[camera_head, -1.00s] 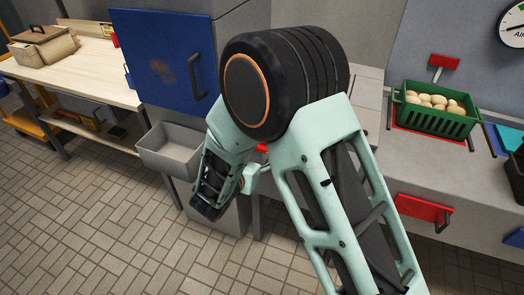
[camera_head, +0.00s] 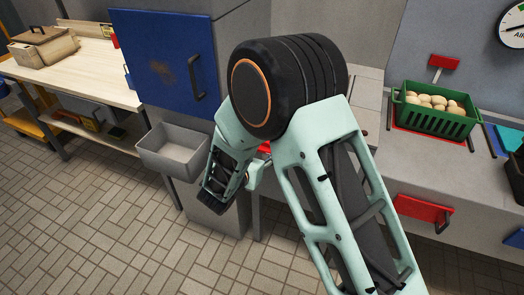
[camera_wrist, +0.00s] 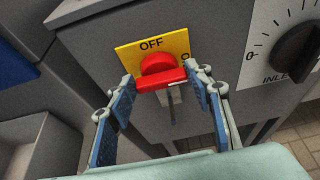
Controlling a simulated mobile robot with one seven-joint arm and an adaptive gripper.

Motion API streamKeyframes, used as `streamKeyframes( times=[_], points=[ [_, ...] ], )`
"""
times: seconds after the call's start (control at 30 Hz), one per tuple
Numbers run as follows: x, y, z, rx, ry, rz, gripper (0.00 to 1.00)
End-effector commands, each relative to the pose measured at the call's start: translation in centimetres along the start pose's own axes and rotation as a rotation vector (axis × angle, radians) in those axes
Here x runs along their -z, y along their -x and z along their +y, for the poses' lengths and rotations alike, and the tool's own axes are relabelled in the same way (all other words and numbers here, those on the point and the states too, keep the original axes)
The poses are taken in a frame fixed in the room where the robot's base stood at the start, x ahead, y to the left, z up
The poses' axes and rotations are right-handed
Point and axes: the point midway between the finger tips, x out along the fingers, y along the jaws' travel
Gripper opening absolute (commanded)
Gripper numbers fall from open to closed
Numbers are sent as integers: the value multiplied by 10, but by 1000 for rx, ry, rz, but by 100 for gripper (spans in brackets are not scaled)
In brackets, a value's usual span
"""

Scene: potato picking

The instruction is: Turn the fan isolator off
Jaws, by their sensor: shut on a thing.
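The fan isolator is a red rotary switch (camera_wrist: 158,64) on a yellow plate (camera_wrist: 180,44) in the wrist view. The plate reads OFF at its top edge, and another label at its right edge is partly hidden. The switch's red handle bar (camera_wrist: 160,81) lies roughly level across the picture. My gripper (camera_wrist: 162,80) is shut on this bar, with one finger at each end. In the head view my arm hides most of the gripper and the switch.
A black dial knob (camera_wrist: 298,52) marked INLE… sits right of the isolator. An open grey bin (camera_head: 174,150) stands beside my arm, below a blue door (camera_head: 168,55). A green crate of potatoes (camera_head: 436,116) sits on the right counter.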

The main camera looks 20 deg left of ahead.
Motion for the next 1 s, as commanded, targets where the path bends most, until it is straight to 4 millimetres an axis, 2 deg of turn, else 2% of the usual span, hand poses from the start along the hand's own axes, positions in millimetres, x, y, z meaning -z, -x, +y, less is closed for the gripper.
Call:
streamKeyframes(
  times=[0.37,1.0],
  points=[
    [-1,1,3,37,92,0,23],
    [3,0,11,255,619,0,23]
  ],
)
